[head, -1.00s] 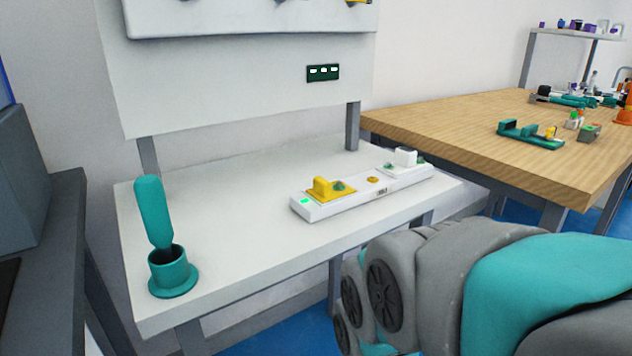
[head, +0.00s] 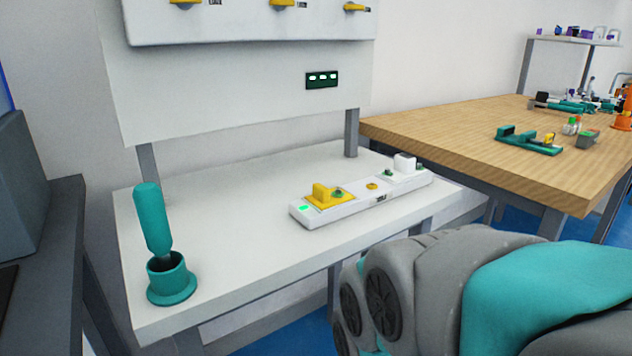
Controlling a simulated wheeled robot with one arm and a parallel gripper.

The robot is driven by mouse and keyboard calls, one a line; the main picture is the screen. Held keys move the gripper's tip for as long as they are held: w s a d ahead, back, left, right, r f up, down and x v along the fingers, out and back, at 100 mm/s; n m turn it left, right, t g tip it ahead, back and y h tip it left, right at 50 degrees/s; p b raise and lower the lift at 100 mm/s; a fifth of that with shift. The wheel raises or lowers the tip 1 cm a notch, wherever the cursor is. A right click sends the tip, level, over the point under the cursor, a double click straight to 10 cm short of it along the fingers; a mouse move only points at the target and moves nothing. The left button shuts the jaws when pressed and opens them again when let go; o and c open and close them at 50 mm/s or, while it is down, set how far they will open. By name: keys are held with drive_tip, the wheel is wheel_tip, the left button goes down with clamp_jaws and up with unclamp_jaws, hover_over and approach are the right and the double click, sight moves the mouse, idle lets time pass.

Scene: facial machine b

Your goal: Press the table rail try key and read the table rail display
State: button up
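A white rail (head: 345,212) lies on the white table (head: 240,235). Its left end has a small lit green patch (head: 304,208), perhaps a display, too small to read. A yellow block (head: 321,192) on a yellow plate sits beside a green knob (head: 338,193). A round yellow button (head: 372,186) is near the rail's middle, above a small dark label (head: 381,198). A white block (head: 404,161) sits at the right end with small green parts. I cannot tell which part is the try key. My arm fills the lower right; my gripper is not visible.
A teal holder (head: 171,281) with a teal-handled tool (head: 152,219) stands at the table's front left. An upright panel (head: 230,90) behind carries a dark green display (head: 322,80) and yellow levers. A wooden bench (head: 460,135) with teal tools stands right. The table's middle left is clear.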

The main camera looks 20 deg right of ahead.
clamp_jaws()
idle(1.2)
